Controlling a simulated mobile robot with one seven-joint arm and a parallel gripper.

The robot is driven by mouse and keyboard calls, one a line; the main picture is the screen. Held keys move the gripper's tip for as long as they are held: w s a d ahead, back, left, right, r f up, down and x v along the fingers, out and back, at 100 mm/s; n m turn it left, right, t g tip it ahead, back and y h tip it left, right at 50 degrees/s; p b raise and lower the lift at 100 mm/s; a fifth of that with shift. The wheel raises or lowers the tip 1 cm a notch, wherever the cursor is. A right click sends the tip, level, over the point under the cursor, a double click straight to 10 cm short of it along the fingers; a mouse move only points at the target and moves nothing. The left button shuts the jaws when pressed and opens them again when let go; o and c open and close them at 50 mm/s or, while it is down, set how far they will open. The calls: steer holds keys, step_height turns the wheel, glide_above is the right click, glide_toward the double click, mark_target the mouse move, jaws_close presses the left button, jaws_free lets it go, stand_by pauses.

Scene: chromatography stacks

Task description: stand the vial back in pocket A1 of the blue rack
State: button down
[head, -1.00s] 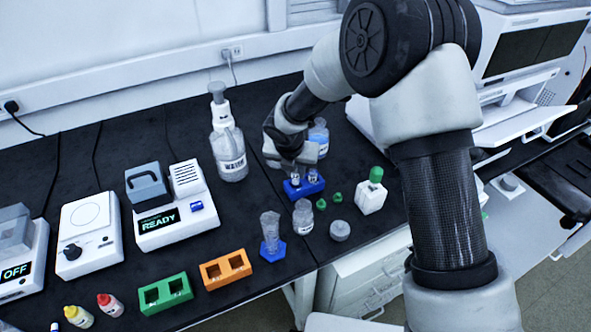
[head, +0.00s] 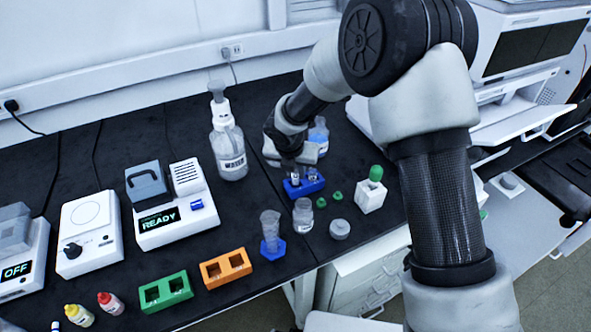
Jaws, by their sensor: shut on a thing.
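The blue rack (head: 305,188) stands on the black bench, right of the middle of the head view. My gripper (head: 296,171) is directly above the rack, pointing down. It is shut on a small clear vial (head: 295,179) at the left end of the rack. The vial looks upright, with its lower end at or in the left pocket; I cannot tell whether it is seated. A second small vial (head: 313,174) shows at the rack's right side. The fingertips are small and partly hidden by the gripper body, and pocket labels are not readable.
Green caps (head: 322,202), a clear jar (head: 303,215), a grey lid (head: 340,229) and a white green-capped bottle (head: 371,190) stand in front and right. A blue-liquid bottle (head: 318,135) is behind. The water bottle (head: 228,145) is left. Orange (head: 226,268) and green (head: 166,292) racks lie front left.

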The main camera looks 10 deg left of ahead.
steer(key=shift+f+b, duration=0.55)
steer(key=shift+f, duration=0.4)
steer(key=shift+f, duration=0.15)
